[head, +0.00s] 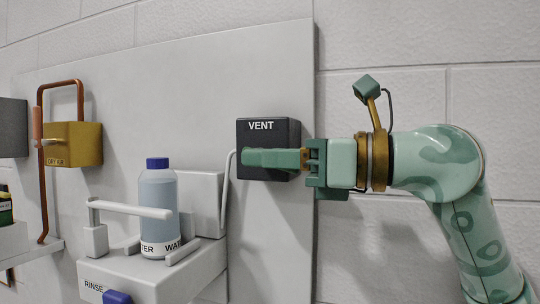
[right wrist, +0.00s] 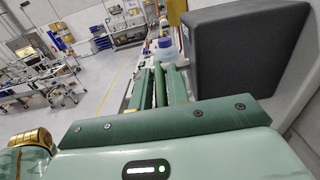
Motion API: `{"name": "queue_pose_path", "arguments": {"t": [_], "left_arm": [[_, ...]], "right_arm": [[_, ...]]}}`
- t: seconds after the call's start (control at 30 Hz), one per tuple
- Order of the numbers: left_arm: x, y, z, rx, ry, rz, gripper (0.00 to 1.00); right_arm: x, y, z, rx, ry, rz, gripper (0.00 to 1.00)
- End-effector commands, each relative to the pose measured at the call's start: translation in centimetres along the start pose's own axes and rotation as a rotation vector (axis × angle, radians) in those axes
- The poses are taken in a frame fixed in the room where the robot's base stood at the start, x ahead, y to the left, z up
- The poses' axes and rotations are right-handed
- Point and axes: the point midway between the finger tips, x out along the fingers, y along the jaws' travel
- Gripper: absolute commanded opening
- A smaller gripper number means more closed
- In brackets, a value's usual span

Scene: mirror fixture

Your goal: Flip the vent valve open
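The vent valve is a dark grey box (head: 268,133) marked VENT, mounted on the pale panel. In the right wrist view, the dark box (right wrist: 245,45) fills the upper right. My right gripper (head: 248,158) reaches in from the right, its green fingers level across the box's front, below the label. The fingers hide the box's lower front, and I cannot make out a separate lever. In the right wrist view, the fingers (right wrist: 160,88) lie close together beside the box; I cannot tell whether they hold anything or touch it. My left gripper is out of view.
A water bottle (head: 158,210) with a blue cap stands on the white rinse unit (head: 150,275), left of and below the vent box. A yellow box (head: 75,143) with a copper pipe (head: 41,200) is farther left. A thin pale tube (head: 226,190) runs beside the vent box.

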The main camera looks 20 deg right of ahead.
Motion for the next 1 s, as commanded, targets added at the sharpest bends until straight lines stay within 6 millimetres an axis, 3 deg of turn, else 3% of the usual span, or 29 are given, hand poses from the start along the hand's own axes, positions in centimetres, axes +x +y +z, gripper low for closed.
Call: {"name": "queue_pose_path", "arguments": {"t": [0.23, 0.5, 0.6, 0.93, 1.0], "left_arm": [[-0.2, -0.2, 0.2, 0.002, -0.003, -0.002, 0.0], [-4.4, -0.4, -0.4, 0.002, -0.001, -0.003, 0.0], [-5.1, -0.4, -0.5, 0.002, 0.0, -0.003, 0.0], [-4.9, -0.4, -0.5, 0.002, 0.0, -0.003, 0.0], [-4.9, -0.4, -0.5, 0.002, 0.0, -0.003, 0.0]], "right_arm": [[0.0, 0.0, 0.2, -0.001, 0.007, 0.0, 0.0], [-0.1, 0.0, 1.3, -0.003, 0.199, -0.002, 0.0], [0.0, 0.0, 1.1, -0.001, 0.248, -0.001, 0.0], [0.0, 0.0, 0.7, -0.001, 0.263, 0.0, 0.0], [0.0, 0.0, 0.7, -0.001, 0.263, 0.0, 0.28]]}}
